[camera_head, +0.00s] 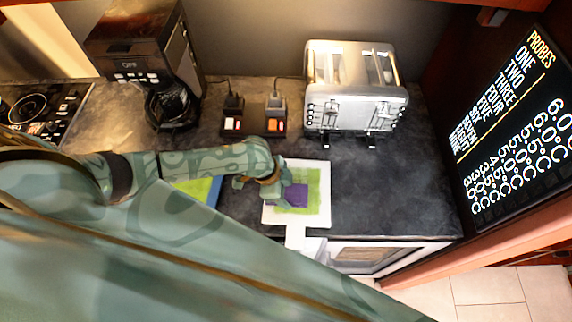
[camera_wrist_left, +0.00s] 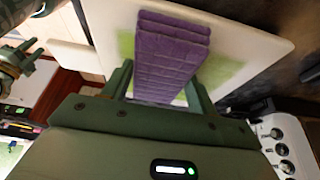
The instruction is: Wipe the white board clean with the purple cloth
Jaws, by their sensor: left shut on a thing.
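The white board (camera_head: 325,218) lies on the dark counter in the head view, with a green patch (camera_head: 313,180) over its middle. The purple cloth (camera_head: 298,197) is over the green patch. My left gripper (camera_head: 279,187) reaches in from the left and is shut on the cloth. In the left wrist view the folded purple cloth (camera_wrist_left: 172,50) sits between the fingers, in front of the white board (camera_wrist_left: 265,25). Green shows on both sides of the cloth. Whether the cloth presses on the board cannot be told. My right gripper (camera_wrist_left: 25,58) shows at the left wrist view's upper left edge; its jaws are unclear.
A silver toaster (camera_head: 355,90) stands behind the board. Two plugs sit in sockets (camera_head: 256,120) on the counter, beside a coffee maker (camera_head: 150,60). A green, blue-edged flat thing (camera_head: 200,188) lies left of the board. The counter right of the board is clear.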

